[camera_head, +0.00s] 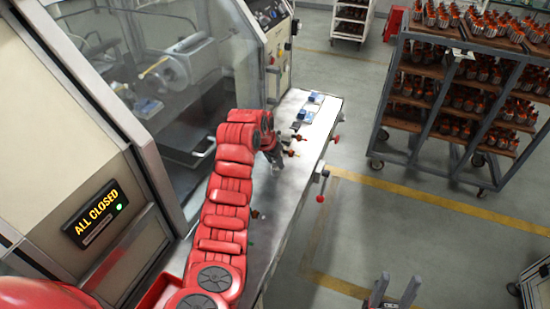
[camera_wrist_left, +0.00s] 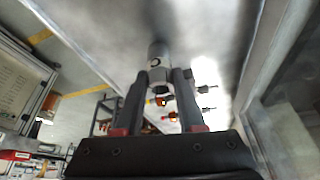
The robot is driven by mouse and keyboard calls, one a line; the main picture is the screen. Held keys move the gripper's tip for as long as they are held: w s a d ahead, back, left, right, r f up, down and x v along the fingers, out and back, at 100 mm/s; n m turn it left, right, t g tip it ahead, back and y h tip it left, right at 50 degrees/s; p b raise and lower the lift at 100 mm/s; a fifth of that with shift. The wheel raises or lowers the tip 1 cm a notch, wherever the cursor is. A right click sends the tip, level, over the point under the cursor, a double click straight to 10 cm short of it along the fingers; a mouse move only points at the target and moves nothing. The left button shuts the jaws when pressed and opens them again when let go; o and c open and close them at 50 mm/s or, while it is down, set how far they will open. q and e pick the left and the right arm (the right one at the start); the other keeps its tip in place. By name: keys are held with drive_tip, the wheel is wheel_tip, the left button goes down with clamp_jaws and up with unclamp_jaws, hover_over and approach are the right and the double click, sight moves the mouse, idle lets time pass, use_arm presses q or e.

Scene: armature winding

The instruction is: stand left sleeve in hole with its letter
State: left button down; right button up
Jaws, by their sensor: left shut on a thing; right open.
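In the left wrist view my left gripper (camera_wrist_left: 160,88) is shut on a grey metal sleeve (camera_wrist_left: 157,52). The sleeve is a short cylinder with a dark round mark on its side, too small to read as a letter. In the head view my left gripper (camera_head: 275,157) is over the bench, partly hidden by my red arm, and the sleeve cannot be made out. My right gripper (camera_head: 395,292) is open and empty at the bottom edge, over the floor. No lettered hole can be made out; small blue-and-white pieces (camera_head: 306,115) lie at the bench's far end.
The narrow grey bench (camera_head: 290,205) runs along a closed glass-fronted machine (camera_head: 165,75). Small orange-tipped parts (camera_head: 290,153) lie on it near my left gripper. Red-knobbed levers (camera_head: 320,198) stick out from its right edge. A loaded rack (camera_head: 455,95) stands beyond open floor.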

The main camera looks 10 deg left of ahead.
use_arm(q)
drive_tip(key=shift+f, duration=0.25)
drive_tip(key=c, duration=0.5)
unclamp_jaws()
drive_tip(key=shift+r, duration=0.1)
